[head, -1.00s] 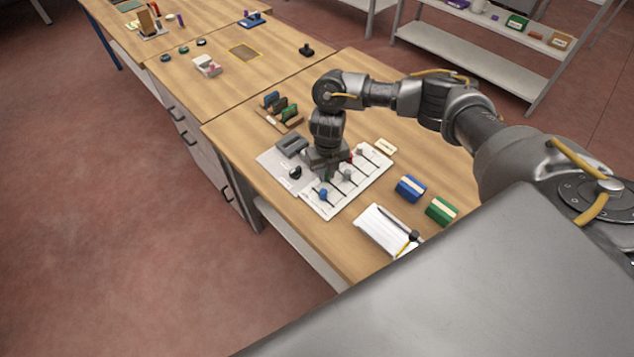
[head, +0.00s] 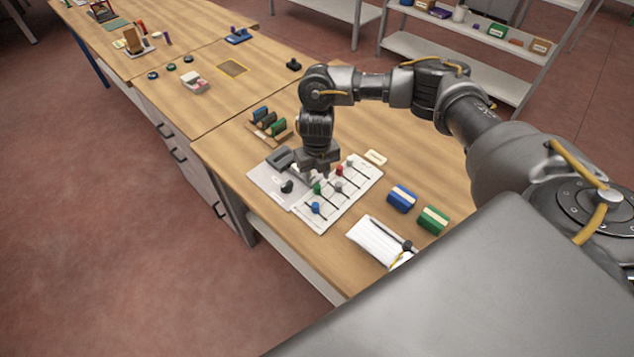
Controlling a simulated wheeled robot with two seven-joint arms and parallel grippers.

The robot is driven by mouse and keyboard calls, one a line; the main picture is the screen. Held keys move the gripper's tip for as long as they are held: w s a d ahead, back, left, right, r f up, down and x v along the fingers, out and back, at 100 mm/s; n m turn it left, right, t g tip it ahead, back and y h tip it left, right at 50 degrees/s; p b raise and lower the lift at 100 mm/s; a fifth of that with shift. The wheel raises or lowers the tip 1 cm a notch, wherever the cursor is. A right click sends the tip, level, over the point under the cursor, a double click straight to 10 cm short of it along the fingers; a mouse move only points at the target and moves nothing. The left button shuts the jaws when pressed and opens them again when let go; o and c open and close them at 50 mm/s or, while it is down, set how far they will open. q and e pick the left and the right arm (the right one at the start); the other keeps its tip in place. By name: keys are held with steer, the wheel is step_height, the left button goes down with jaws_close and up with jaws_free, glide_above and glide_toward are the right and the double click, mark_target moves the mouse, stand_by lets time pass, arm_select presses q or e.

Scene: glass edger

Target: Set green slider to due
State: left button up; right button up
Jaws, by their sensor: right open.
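A white slider board (head: 336,213) lies on the wooden bench, with several coloured knobs on dark slots. The green slider (head: 317,188) sits near the upper left end of its slot. A blue slider (head: 315,208) is nearer the front, and a red slider (head: 339,170) and grey ones are farther back. The board's labels are too small to read. My right gripper (head: 320,172) points down above the board, just behind the green slider. Its jaws are open and look empty. It hides part of the board's upper left. My left gripper is out of view.
A grey panel (head: 264,182) with a black knob adjoins the board. A rack of coloured cards (head: 268,124) stands behind.

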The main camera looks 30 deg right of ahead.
mark_target(317, 187)
step_height(317, 187, up, 6)
steer(key=shift+s, duration=0.1)
stand_by(0.7)
